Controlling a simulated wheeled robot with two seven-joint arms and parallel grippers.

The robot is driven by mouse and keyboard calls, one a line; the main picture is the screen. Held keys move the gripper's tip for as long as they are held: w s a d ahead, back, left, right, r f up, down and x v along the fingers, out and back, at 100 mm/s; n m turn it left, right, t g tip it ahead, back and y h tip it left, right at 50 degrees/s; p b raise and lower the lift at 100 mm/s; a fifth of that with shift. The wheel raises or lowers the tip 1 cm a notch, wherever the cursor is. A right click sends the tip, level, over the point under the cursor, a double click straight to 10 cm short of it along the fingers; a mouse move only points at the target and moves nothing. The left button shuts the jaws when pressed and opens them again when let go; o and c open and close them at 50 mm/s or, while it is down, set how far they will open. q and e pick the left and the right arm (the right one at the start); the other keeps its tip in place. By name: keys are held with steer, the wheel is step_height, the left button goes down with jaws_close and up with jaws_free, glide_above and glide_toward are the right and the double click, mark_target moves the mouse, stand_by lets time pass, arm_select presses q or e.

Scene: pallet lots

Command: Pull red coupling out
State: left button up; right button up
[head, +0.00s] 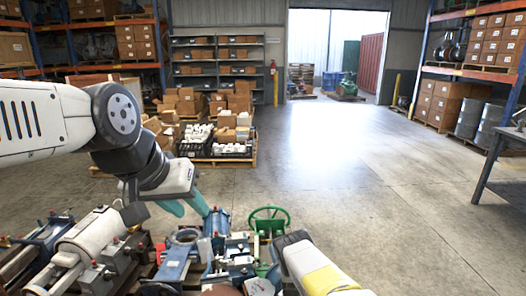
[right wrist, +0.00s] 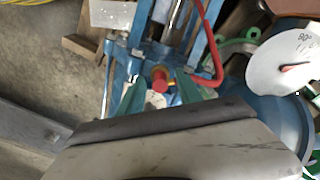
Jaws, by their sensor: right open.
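The red coupling (right wrist: 160,79) shows in the right wrist view as a small round red end with a brass-coloured part beside it, on a blue machine (right wrist: 122,50). My right gripper (right wrist: 161,92) is open, with one teal finger on each side of the coupling. I cannot tell whether either finger touches it. In the head view my left gripper (head: 186,206) hangs above the pallet of machine parts, its teal fingers apart and nothing between them. I cannot pick out the coupling in the head view.
A red hose (right wrist: 212,45) curves close to the right finger. A white dial (right wrist: 285,65) is at the right. In the head view a green handwheel (head: 269,221) stands on the crowded pallet. Boxes on a pallet (head: 240,163) stand behind; the floor to the right is clear.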

stand_by(0.5)
jaws_close()
stand_by(1.0)
stand_by(0.4)
steer(key=shift+a+r, duration=0.2)
steer(key=shift+r, duration=2.8)
